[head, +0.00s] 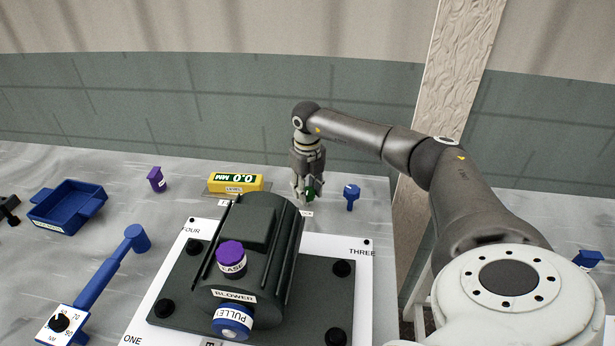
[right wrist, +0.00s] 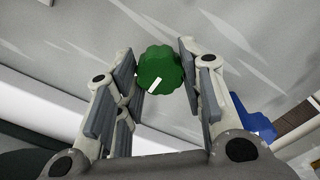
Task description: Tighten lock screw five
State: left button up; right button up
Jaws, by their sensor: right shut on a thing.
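A green ribbed knob (head: 310,192) with a white mark stands behind the dark blower, at the far side of the white base plate. I cannot read a number on it, so I cannot tell whether it is lock screw five. My right gripper (head: 306,197) points down over the knob and is shut on it. In the right wrist view, the green knob (right wrist: 160,72) sits between the two finger pads of my right gripper (right wrist: 162,80). The foot of the knob is hidden in the head view. My left gripper is not in view.
The blower (head: 262,250) stands in front, with a purple knob (head: 230,254) and black bolts. A yellow level (head: 236,182) and a blue key-like piece (head: 351,195) flank my right gripper. A blue tray (head: 68,207), purple piece (head: 157,179) and blue torque tool (head: 100,275) lie left.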

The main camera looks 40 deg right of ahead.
aim_at(307, 190)
jog(key=o, duration=1)
jog(key=shift+o, duration=0.2)
jog(key=shift+r, duration=0.1)
notch_tip(307, 190, up, 12)
